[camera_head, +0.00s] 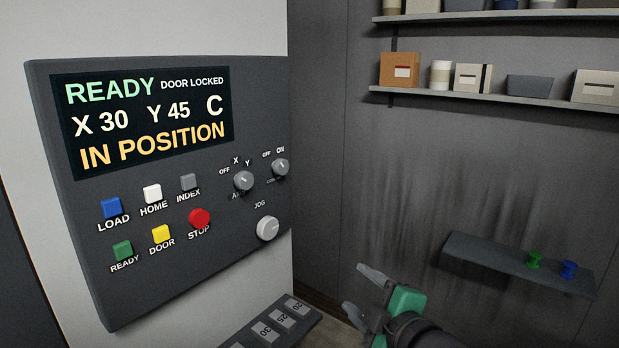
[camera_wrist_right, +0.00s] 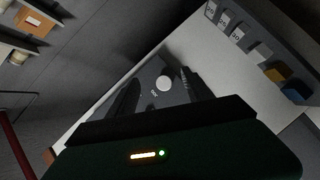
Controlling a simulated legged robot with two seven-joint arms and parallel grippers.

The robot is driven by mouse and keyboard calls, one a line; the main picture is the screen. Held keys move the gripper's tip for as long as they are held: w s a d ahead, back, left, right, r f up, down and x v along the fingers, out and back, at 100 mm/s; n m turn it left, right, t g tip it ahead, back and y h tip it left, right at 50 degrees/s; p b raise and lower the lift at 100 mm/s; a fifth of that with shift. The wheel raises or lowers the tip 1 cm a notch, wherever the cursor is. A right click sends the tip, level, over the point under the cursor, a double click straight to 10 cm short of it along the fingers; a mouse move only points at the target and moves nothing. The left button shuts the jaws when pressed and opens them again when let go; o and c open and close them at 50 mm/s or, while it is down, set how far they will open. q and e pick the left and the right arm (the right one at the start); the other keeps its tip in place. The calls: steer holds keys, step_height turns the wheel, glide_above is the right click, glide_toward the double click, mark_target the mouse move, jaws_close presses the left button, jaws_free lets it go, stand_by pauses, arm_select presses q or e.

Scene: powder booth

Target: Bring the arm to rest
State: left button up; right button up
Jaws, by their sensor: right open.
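My right gripper (camera_head: 368,290) is at the lower middle of the head view, to the right of the control panel (camera_head: 90,290) and apart from it. Its two grey fingers are spread and nothing is between them. In the right wrist view the open fingers (camera_wrist_right: 160,95) point toward the panel, with the round jog knob (camera_wrist_right: 164,83) seen between them. The jog knob also shows in the head view (camera_head: 268,228). The panel's screen (camera_head: 150,118) reads READY, DOOR LOCKED, X 30, Y 45, C and IN POSITION. My left gripper is not in view.
Shelves (camera_head: 490,95) with boxes and jars hang on the back wall. A low ledge (camera_head: 490,253) with a green (camera_head: 535,261) and a blue knob-like piece (camera_head: 568,268) is at right. A rack of numbered tags (camera_head: 283,322) sits below the panel, left of my gripper.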

steer(key=s+d+f+m+g+h, duration=0.3)
steer(key=d+f+m, duration=0.2)
steer(key=f, duration=0.5)
steer(key=s+d+f+m+g+h, duration=0.25)
steer(key=d+f+m, duration=0.2)
steer(key=f, duration=0.45)
steer(key=s+f+m+g, duration=0.6)
steer(key=s+f, duration=0.6)
steer(key=s, duration=0.3)
steer(key=shift+d+m, duration=0.45)
steer(key=shift+m, duration=0.2)
steer(key=shift+f, duration=0.1)
